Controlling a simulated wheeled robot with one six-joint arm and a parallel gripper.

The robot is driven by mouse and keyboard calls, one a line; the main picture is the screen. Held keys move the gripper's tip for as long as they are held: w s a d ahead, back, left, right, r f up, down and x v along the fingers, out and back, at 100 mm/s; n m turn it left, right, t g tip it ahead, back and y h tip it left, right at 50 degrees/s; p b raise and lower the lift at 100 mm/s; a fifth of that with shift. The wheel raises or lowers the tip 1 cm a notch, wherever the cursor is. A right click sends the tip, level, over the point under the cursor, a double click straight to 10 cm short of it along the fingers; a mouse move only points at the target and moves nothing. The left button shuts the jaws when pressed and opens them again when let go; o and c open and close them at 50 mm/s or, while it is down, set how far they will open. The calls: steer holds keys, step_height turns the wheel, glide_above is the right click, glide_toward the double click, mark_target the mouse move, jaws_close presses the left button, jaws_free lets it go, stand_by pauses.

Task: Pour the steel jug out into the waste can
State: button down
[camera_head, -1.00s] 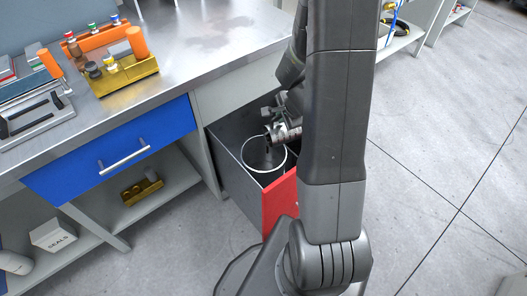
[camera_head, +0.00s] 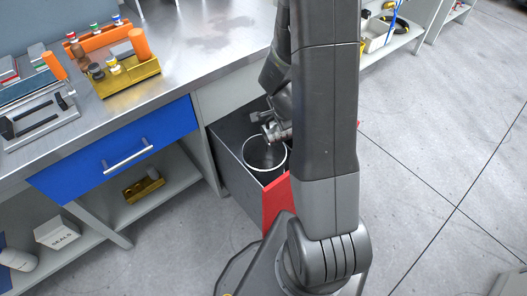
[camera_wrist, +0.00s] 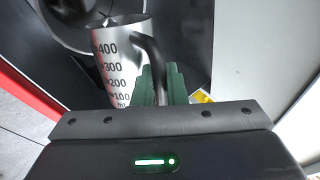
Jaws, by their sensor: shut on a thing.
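The steel jug (camera_wrist: 122,65) shows in the wrist view, with black marks from 100 to 400 ml and a dark handle. My gripper (camera_wrist: 160,85) has green fingers shut on the handle. In the head view my gripper (camera_head: 277,130) is at the far rim of the waste can, partly behind my arm. The waste can (camera_head: 264,172) is a round dark bin with a pale rim, inside a pulled-out grey drawer with a red front. The jug is over the dark can area in the wrist view. Its tilt and contents cannot be told.
The red drawer front (camera_head: 275,200) stands close to my arm. The steel workbench (camera_head: 205,40) is above and left, with a blue drawer (camera_head: 115,150) and a yellow tool holder (camera_head: 130,78). A box marked SEALS (camera_head: 57,233) stands on the lower shelf.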

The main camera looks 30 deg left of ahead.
steer(key=shift+w+d+f+m+g+y+b, duration=0.15)
steer(key=shift+w+d+f+g+y+b, duration=0.15)
steer(key=shift+w+d+b, duration=0.2)
steer(key=shift+w+d+f+m+g+y+b, duration=0.2)
steer(key=shift+w+d+f+b, duration=0.15)
steer(key=shift+w, duration=0.2)
steer(key=shift+a+r, duration=0.1)
steer(key=shift+r, duration=0.05)
steer(key=shift+w+d+f+g+y+b, duration=0.4)
steer(key=shift+w+d+g, duration=0.1)
steer(key=shift+w+g, duration=0.1)
steer(key=w+d+f+m+g+y+b, duration=0.3)
steer(key=w+d+f+m+g+y, duration=0.1)
steer(key=w+d+f+g+y, duration=0.3)
steer(key=w+d+r+m+g+y+p, duration=0.1)
steer(key=w+d+r+m+y+p, duration=0.1)
steer(key=w+r+y, duration=0.1)
steer(key=shift+w+r+g+y, duration=0.3)
steer(key=shift+w+r, duration=0.4)
steer(key=shift+r, duration=0.3)
